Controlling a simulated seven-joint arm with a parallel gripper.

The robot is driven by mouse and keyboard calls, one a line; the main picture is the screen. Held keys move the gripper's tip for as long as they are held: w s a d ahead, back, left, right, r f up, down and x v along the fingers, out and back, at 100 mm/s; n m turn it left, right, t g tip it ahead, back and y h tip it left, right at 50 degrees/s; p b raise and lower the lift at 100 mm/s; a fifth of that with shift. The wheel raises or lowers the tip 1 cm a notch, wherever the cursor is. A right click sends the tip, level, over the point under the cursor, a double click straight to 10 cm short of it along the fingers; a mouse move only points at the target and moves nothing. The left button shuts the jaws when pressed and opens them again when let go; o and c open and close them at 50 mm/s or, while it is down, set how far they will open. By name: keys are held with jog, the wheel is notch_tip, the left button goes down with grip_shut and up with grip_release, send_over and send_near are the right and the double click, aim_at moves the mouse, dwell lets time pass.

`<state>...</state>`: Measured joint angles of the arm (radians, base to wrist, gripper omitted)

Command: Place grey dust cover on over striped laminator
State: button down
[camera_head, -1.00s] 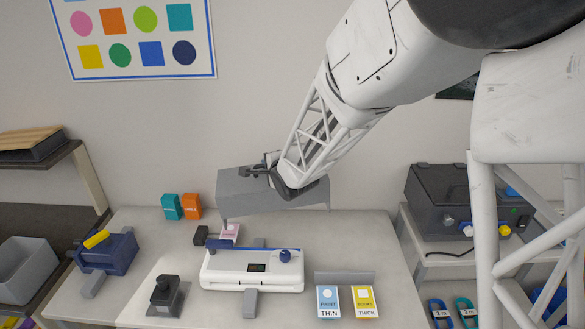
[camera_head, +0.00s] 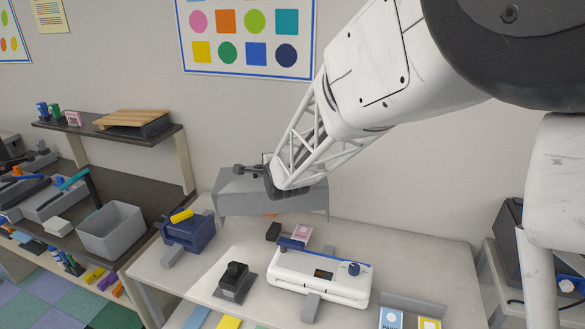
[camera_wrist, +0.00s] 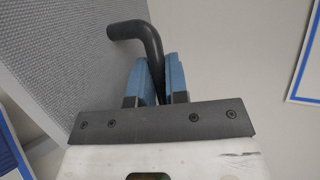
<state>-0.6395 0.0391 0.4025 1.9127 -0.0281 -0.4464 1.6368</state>
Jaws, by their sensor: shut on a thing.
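The grey dust cover (camera_head: 235,203) hangs in the air in the head view, above the back of the table and left of the laminator. My gripper (camera_head: 262,172) is shut on the cover's dark bent handle, which shows in the wrist view (camera_wrist: 140,32). The cover's grey textured side (camera_wrist: 75,45) fills the left of the wrist view. The white laminator (camera_head: 318,288), with a blue stripe along its back top edge and a blue knob, sits uncovered on the table. The cover is clear of it.
A navy device with a yellow handle (camera_head: 188,233) stands left on the table (camera_head: 400,262). A black stamp-like device (camera_head: 233,280) stands left of the laminator. Cards in a holder (camera_head: 392,318) stand to its right. A grey bin (camera_head: 112,232) is on the left shelf.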

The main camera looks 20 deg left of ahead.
aim_at(317, 189)
jog(key=shift+g, duration=0.3)
jog(key=s+a, duration=0.1)
jog(key=a, duration=0.1)
jog(key=s+a, duration=0.2)
jog(key=a, duration=0.1)
jog(key=shift+a+r, duration=0.25)
jog(key=shift+a, duration=0.05)
jog(key=d+f+m+t+h, duration=0.1)
jog(key=d, duration=0.6)
jog(key=s+d+m+h, duration=0.1)
jog(key=d+m, duration=0.1)
jog(key=d, duration=0.5)
jog(key=s+d+f+m+t+h, duration=0.1)
jog(key=d+h, duration=0.1)
jog(key=d, duration=0.5)
jog(key=shift+d+f+m+t, duration=0.3)
jog(key=shift+d+f, duration=0.05)
jog(key=s+d+f, duration=0.3)
jog(key=s+f, duration=0.1)
jog(key=s, duration=0.1)
jog(key=shift+s+d, duration=0.25)
jog(key=shift+s, duration=0.1)
jog(key=shift+f, duration=0.1)
notch_tip(317, 189, down, 8)
jog(key=shift+f, duration=0.25)
dwell(0.4)
jog(key=c, duration=1.1)
grip_release()
jog(key=shift+o, duration=0.2)
